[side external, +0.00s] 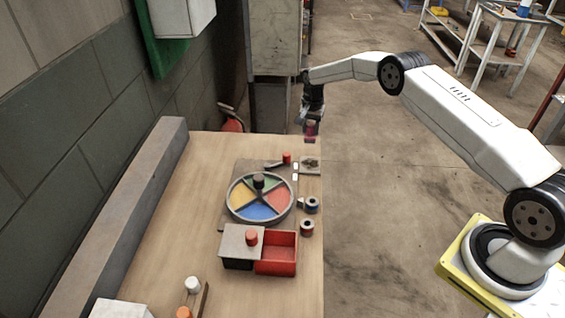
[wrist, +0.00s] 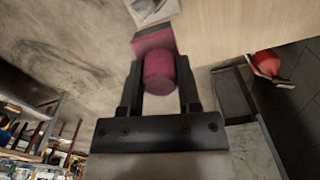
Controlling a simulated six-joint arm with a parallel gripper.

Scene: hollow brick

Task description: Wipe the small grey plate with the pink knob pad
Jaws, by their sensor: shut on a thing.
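The pink knob pad (side external: 311,130) is between the fingers of my gripper (side external: 312,117), at the far right corner of the table in the side external view. In the wrist view, my gripper (wrist: 160,90) is shut on its round knob (wrist: 159,73), with the flat pad beyond the fingertips. The pad appears raised, with floor behind it in the wrist view. The small grey plate (side external: 310,165) lies near the table's right edge, nearer the side camera than the pad, with dark brown marks on it. Part of the plate shows at the wrist view's top edge (wrist: 150,8).
A round tray (side external: 261,197) with coloured sectors stands left of the plate. A red-knobbed tool (side external: 286,158) lies beside the plate. Two spools (side external: 311,205) and a red box (side external: 276,253) with a grey lid stand nearer. A long grey block (side external: 120,225) lines the table's left side.

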